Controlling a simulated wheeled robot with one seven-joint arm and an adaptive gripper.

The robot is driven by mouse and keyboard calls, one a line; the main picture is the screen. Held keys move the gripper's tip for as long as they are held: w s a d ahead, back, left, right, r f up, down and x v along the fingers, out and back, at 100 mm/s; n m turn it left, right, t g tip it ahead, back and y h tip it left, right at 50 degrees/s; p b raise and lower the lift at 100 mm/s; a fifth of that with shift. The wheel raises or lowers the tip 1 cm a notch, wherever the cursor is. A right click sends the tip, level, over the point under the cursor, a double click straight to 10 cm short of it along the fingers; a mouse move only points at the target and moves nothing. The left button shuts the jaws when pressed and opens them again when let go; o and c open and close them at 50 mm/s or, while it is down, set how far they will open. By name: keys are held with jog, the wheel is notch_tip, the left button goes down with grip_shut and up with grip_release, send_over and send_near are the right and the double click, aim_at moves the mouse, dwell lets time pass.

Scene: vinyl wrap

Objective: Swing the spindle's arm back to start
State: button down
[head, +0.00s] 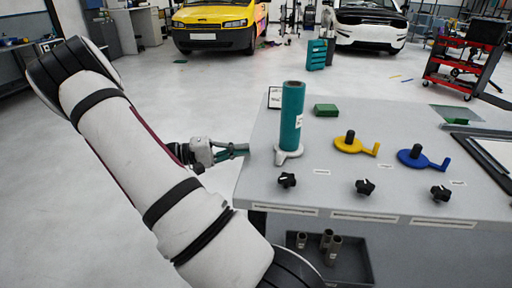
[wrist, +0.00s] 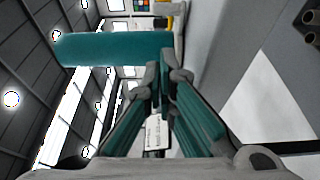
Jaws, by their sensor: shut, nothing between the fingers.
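A teal roll (head: 292,115) stands upright on a white spindle (head: 290,155) at the table's left side. A short arm of the white spindle points toward the table's front. A yellow spindle (head: 352,145) and a blue spindle (head: 420,159) stand to its right, each with a bare black post and an arm pointing right. My gripper (head: 246,150) is shut and empty, just left of the white spindle at the table's left edge. In the wrist view my fingertips (wrist: 164,75) are together, with the teal roll (wrist: 115,48) beyond them. I cannot tell whether they touch the spindle.
Black knobs (head: 287,180) line the table's front. A green block (head: 326,110) lies behind the roll. A grey bin (head: 352,262) with several tubes sits below the table. A red cart (head: 462,68) stands at the back right. The floor left of the table is clear.

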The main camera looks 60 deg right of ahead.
jog(key=s+a+v, duration=0.1)
jog(key=v, duration=0.3)
jog(key=s+r+m+t+y+p, duration=0.1)
jog(key=m+y+p, duration=0.1)
jog(key=m, duration=0.2)
jog(key=s+r+m+t+y+p, duration=0.1)
jog(key=s+r+m+y+p, duration=0.1)
jog(key=m+y, duration=0.1)
jog(key=s+r+m+t+y+p, duration=0.1)
jog(key=r+m+y+p, duration=0.1)
jog(key=m, duration=0.4)
jog(key=shift+s+a+t+y+p, duration=0.2)
jog(key=shift+a+t+y+p, duration=0.1)
jog(key=shift+y, duration=0.2)
jog(key=w+d+r+m+t+y+p, duration=0.25)
jog(key=d+r+m+t+p, duration=0.35)
jog(key=m, duration=0.5)
jog(key=shift+t+h, duration=0.35)
jog(key=shift+t, duration=0.05)
jog(key=x, duration=0.3)
jog(key=a+x, duration=0.1)
jog(key=x, duration=0.2)
jog(key=a+b+x, duration=0.1)
jog(key=x, duration=0.3)
jog(key=shift+w+a+f, duration=0.15)
jog(key=shift+f, duration=0.05)
jog(key=s, duration=0.2)
jog(key=shift+s+p, duration=0.25)
jog(key=shift+p, duration=0.1)
jog(key=shift+s, duration=0.65)
